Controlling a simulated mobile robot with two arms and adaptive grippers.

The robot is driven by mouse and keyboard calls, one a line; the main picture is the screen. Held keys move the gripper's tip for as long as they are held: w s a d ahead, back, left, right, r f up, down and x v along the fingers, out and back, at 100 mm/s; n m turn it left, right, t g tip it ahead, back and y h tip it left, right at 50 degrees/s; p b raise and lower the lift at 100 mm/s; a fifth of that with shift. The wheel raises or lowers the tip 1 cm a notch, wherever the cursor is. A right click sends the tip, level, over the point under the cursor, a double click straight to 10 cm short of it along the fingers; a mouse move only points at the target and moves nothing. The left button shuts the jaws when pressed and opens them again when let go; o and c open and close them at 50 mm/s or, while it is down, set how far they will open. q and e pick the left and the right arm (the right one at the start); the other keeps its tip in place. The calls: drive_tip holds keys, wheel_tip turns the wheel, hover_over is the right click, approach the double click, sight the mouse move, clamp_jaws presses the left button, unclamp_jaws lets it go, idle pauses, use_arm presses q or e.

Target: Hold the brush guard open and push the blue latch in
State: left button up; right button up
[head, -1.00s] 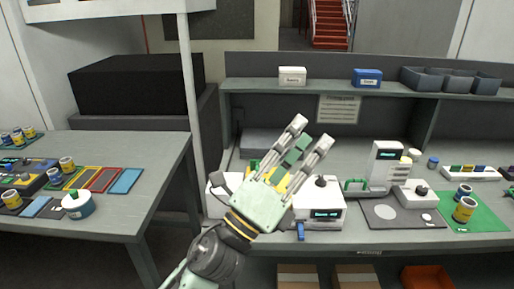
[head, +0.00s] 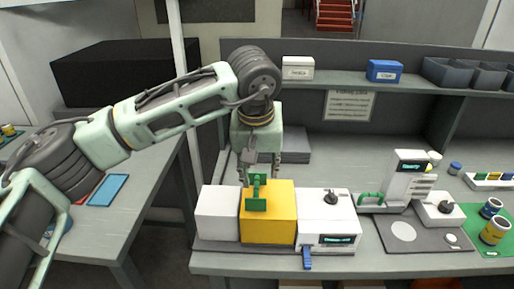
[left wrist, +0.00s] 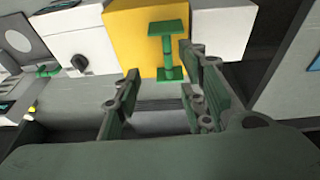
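The loader has a yellow cover (head: 267,222) with a green T-shaped handle (head: 256,196), which I take for the brush guard. The cover sits between two white blocks. The blue latch (head: 307,258) sticks out low on the front of the right white block (head: 329,212), below its display. My left gripper (head: 258,172) points down just behind the green handle. In the left wrist view its fingers (left wrist: 158,72) are apart and empty, with the handle (left wrist: 168,30) just ahead; whether they touch it I cannot tell. My right gripper is not in view.
A white device with a green handle (head: 371,197) and a dark mat (head: 425,235) stand to the right on the bench. A shelf with bins (head: 447,71) runs along the back. A dark knob (head: 330,198) rises from the right white block.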

sight(256, 185)
use_arm(q)
drive_tip(key=shift+w+a+r, duration=0.25)
drive_tip(key=shift+w+a, duration=0.2)
drive_tip(key=shift+a, duration=0.1)
wheel_tip(256, 185, down, 2)
drive_tip(key=shift+s+f+b, duration=0.1)
drive_tip(key=shift+s+b, duration=0.05)
drive_tip(key=shift+b, duration=0.6)
drive_tip(key=b+x, duration=0.2)
drive_tip(key=x, duration=0.3)
drive_tip(key=shift+w+f+b, duration=0.25)
drive_tip(key=shift+f+b, duration=0.05)
drive_tip(key=shift+b, duration=0.15)
drive_tip(key=shift+w+f, duration=0.2)
drive_tip(key=shift+f, duration=0.1)
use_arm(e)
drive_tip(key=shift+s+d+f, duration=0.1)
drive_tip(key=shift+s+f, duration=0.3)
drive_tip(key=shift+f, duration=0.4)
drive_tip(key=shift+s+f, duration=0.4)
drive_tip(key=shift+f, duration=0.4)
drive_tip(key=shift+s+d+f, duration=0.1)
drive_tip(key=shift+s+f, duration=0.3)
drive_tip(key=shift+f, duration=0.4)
use_arm(q)
drive_tip(key=shift+c, duration=0.5)
